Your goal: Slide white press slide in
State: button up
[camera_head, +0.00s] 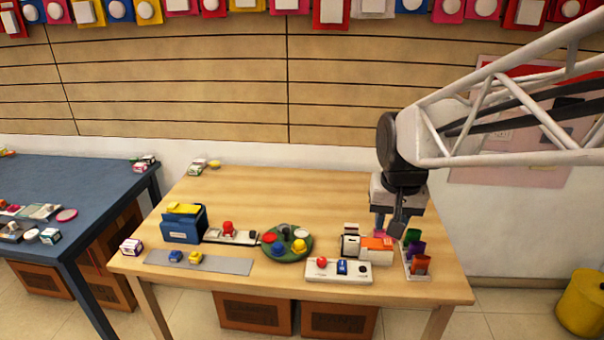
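A white and orange device (376,244) stands at the right of the wooden table (280,190), with a white block at its left end. It may be the press, but I cannot tell which part is its slide. A white panel (338,277) with a red knob and a blue part lies in front of it. My gripper (397,228) points down just above and behind the right end of the white and orange device. Its fingers are small and dark. I cannot tell whether they touch anything or are open.
A rack (417,275) with coloured pieces stands right of the device. A green round tray (300,256), a white base with a red knob (230,238), a blue box (182,228) and a grey mat (198,263) lie leftward. The table's back is mostly clear.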

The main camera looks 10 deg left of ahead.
jog(key=w+a+f, duration=0.3)
jog(key=w+a, duration=0.5)
jog(key=w, duration=0.2)
jog(key=g, duration=0.2)
send_over(252, 231)
jog(key=f, duration=2)
jog(key=shift+s+d+f, duration=0.15)
jog(key=shift+d+f, duration=0.05)
jog(key=shift+d, duration=0.1)
jog(key=shift+a+f, duration=0.2)
jog(key=shift+f, duration=0.05)
jog(key=shift+f, duration=0.1)
jog(key=shift+f, duration=3.8)
